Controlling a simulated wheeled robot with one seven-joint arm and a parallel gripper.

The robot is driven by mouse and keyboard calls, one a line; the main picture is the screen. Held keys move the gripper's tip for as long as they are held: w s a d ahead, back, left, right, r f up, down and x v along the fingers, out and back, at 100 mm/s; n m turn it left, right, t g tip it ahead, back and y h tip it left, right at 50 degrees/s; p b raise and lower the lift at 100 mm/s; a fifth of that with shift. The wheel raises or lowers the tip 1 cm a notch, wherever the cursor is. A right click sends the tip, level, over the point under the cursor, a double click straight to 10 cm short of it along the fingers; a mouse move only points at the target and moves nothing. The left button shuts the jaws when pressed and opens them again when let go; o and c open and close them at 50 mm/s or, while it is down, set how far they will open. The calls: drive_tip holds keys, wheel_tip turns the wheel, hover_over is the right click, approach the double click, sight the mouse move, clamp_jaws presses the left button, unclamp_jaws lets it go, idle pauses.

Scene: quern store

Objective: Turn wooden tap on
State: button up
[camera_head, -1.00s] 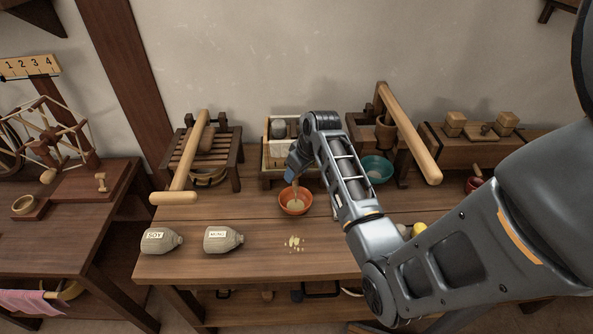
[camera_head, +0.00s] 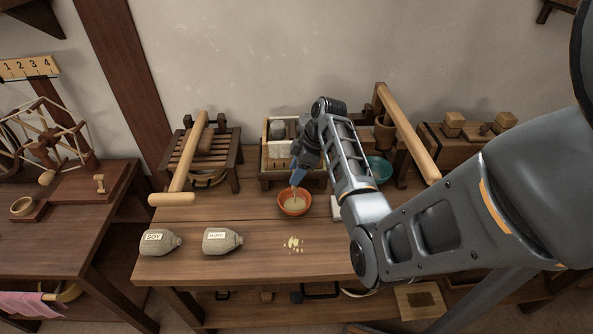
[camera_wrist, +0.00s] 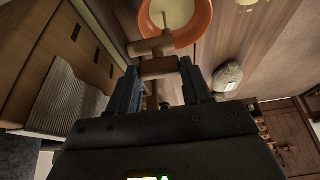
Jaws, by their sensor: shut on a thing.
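My gripper (camera_wrist: 160,78) is shut on a wooden piece (camera_wrist: 160,67), a brown block with a paler round bar across it, in the wrist view. A thin stick from it reaches over the orange bowl (camera_wrist: 190,30). In the head view my gripper (camera_head: 296,184) is over the orange bowl (camera_head: 294,206), which holds pale contents. Whether the stick touches the contents I cannot tell. I cannot make out a wooden tap for certain; a small T-shaped wooden piece (camera_head: 100,183) stands on the left table.
Two grey bottles, one labelled SOY (camera_head: 158,242) and another (camera_head: 221,240), lie at the bench front left. Pale crumbs (camera_head: 293,243) lie before the bowl. A slatted rack (camera_head: 228,150), a teal bowl (camera_head: 379,170) and a long pale bar (camera_head: 410,133) stand behind. Bench front centre is mostly clear.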

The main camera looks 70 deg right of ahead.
drive_tip(key=shift+n, duration=0.3)
drive_tip(key=o, duration=1.1)
drive_tip(key=shift+c, duration=0.2)
drive_tip(key=v, duration=0.7)
drive_tip(key=shift+r+b, duration=0.35)
drive_tip(key=shift+b, duration=0.1)
drive_tip(key=shift+s+d, duration=0.1)
